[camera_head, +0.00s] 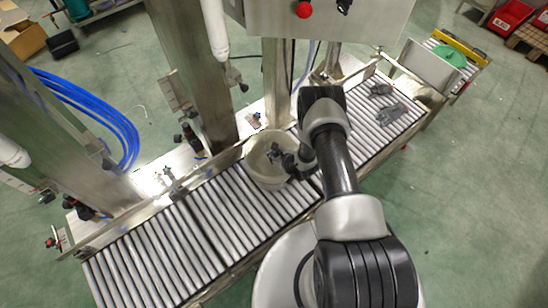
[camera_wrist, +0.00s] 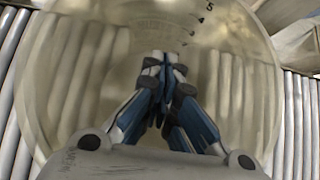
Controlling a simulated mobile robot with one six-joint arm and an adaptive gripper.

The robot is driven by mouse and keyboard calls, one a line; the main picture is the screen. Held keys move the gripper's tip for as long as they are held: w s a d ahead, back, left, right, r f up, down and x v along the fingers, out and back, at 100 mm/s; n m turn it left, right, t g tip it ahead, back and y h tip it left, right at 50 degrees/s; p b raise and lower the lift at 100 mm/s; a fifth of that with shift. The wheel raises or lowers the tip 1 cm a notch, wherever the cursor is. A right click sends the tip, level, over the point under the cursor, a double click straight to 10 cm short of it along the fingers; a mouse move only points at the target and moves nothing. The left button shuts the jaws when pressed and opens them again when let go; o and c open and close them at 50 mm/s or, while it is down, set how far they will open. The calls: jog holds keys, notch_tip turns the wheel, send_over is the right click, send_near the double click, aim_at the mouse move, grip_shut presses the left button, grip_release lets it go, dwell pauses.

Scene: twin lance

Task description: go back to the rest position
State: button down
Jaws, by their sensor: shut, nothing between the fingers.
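My gripper (camera_wrist: 162,65) is shut and empty, its fingertips together in the wrist view. It is over a translucent, pale round bucket (camera_wrist: 235,30) with dark marks and numbers on its inner wall. In the head view my gripper (camera_head: 275,152) is at the bucket (camera_head: 262,178), inside or just above its opening; I cannot tell which. The bucket stands upright on the roller conveyor. My arm reaches up from the bottom right of the head view.
The roller conveyor (camera_head: 160,248) runs diagonally across the head view. Grey items (camera_head: 390,113) lie on its far right part. Steel columns (camera_head: 190,65) and a panel with a red button (camera_head: 304,9) stand behind. A green round lid (camera_head: 450,55) sits at the top right. Green floor is open at right.

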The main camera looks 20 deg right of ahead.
jog(key=shift+v, duration=0.75)
